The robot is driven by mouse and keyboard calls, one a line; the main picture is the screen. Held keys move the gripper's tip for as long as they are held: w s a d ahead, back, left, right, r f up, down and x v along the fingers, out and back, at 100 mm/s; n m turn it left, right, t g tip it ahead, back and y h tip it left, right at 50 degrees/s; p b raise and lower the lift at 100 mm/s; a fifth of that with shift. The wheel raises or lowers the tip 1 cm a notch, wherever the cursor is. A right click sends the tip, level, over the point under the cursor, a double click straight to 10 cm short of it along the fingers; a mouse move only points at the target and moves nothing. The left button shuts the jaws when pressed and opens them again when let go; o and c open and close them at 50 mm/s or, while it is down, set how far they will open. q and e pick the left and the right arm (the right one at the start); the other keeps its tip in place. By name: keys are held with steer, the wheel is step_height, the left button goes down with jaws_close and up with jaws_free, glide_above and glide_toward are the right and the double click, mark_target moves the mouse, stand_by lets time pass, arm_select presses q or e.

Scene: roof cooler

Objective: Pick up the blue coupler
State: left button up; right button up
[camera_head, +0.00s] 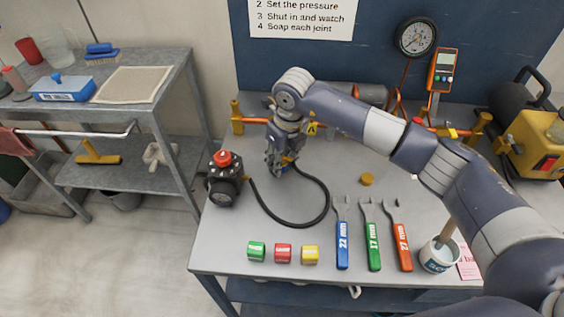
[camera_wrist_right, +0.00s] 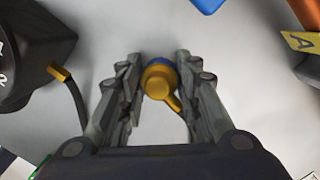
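My right gripper (camera_head: 278,168) reaches down over the bench near its back. In the wrist view its two fingers (camera_wrist_right: 159,68) stand apart on either side of a small brass-and-blue piece. The blue coupler (camera_wrist_right: 158,62) shows there as a blue band partly covered by a round brass part (camera_wrist_right: 158,82). A thin gap seems to show on each side, and no clear contact is visible. In the head view only a bit of blue (camera_head: 284,170) shows by the fingertips. My left gripper is not in view.
A black hose (camera_head: 300,222) loops from a black regulator (camera_head: 224,180) towards the fingertips. Green (camera_head: 257,251), red (camera_head: 283,253) and yellow (camera_head: 310,255) couplers stand at the front, beside wrenches (camera_head: 373,245). An orange-ended pipe assembly (camera_head: 237,115) lies behind my gripper.

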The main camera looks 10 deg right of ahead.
stand_by(0.3)
step_height(320, 180, up, 4)
steer(key=shift+r+p, duration=0.15)
steer(key=shift+p, duration=1.05)
steer(key=s+a, duration=0.1)
steer(key=s, duration=0.4)
steer(key=s+p, duration=0.1)
steer(key=s, duration=0.4)
steer(key=s+a+p, duration=0.1)
steer(key=s, duration=0.5)
steer(key=shift+a+r, duration=0.3)
steer(key=shift+a, duration=0.05)
steer(key=shift+w+r, duration=0.1)
step_height(320, 180, up, 9)
steer(key=p, duration=0.4)
steer(key=shift+r, duration=0.1)
steer(key=w+a+m+b, duration=0.2)
steer(key=w+b, duration=0.1)
steer(key=w, duration=0.7)
steer(key=shift+w+a+m, duration=0.25)
steer(key=shift+w+m, duration=0.05)
steer(key=shift+w, duration=0.1)
steer(key=shift+w, duration=0.1)
